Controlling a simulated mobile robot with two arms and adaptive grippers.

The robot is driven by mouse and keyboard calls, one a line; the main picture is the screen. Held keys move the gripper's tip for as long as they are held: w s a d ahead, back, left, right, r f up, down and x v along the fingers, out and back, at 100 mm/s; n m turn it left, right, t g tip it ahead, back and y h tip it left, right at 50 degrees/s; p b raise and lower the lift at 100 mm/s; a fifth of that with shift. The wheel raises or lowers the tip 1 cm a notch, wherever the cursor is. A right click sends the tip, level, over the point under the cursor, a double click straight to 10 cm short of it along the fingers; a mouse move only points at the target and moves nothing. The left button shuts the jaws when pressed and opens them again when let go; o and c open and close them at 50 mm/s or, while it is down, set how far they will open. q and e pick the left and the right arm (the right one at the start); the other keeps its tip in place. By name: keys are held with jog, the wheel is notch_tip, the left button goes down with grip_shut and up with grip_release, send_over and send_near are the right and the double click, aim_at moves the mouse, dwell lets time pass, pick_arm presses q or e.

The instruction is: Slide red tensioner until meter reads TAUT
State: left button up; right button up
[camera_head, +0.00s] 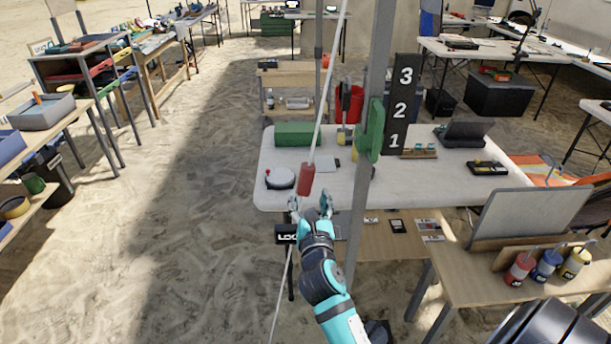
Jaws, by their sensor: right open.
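The red tensioner (306,180) is a small red cylinder on a slanting pale line (328,95), in front of the white table's near left edge. My right gripper (310,203) reaches up from below, just under the tensioner. Its fingers are spread apart and empty, with the tensioner's lower end close above the gap between them. I cannot tell whether they touch it. A small black meter (285,234) hangs by the line, left of the gripper. Its white letters start with what looks like "LOO"; the rest is hidden by my gripper. My left gripper is not in view.
A grey post (369,150) with a green cleat (371,130) stands just right of the line. Open sand lies to the left.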

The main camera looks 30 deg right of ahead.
aim_at(306, 184)
jog(key=x, duration=0.8)
jog(key=shift+w+p, duration=0.1)
jog(key=shift+p, duration=0.2)
grip_shut()
